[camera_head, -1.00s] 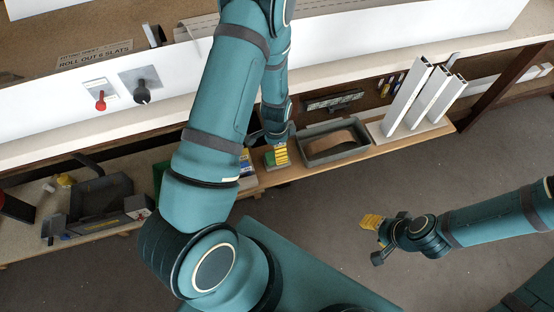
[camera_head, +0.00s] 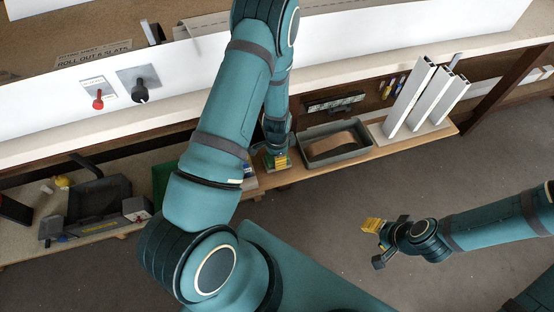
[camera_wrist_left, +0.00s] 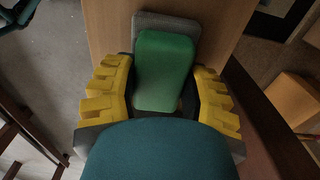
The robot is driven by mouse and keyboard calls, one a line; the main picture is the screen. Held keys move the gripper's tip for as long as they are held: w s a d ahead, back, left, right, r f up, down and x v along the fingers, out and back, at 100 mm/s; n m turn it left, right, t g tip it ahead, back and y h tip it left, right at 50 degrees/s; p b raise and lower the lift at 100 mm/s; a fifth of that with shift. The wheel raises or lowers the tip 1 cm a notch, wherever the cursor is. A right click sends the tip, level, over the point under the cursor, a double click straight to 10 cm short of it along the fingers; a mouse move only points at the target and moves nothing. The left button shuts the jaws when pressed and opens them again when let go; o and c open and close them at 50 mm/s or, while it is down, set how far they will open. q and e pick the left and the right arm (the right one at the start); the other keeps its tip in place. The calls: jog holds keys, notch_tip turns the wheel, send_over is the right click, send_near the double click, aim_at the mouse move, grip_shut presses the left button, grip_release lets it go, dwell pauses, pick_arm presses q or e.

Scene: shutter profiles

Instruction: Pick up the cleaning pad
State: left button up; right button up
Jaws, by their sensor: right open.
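The cleaning pad (camera_wrist_left: 165,70) is a green rounded block on a grey base, seen in the left wrist view on a wooden surface. My left gripper (camera_wrist_left: 162,95) has its yellow ribbed fingers on either side of the pad, with a narrow dark gap showing beside it. In the head view the left gripper (camera_head: 276,161) is low at the wooden shelf, partly hidden by my own arm, and the pad is hard to make out there. My right gripper (camera_head: 371,227) is open and empty above the floor at the right.
A grey tray (camera_head: 367,153) with a brown item stands right of the left gripper. Several white upright profiles (camera_head: 410,95) stand further right. A white panel (camera_head: 220,72) and bench edge run above the shelf. The floor at right is clear.

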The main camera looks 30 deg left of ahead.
pick_arm(q)
jog(key=c, duration=0.4)
notch_tip(320, 180, up, 10)
jog(key=p, duration=0.2)
jog(key=shift+p, duration=0.3)
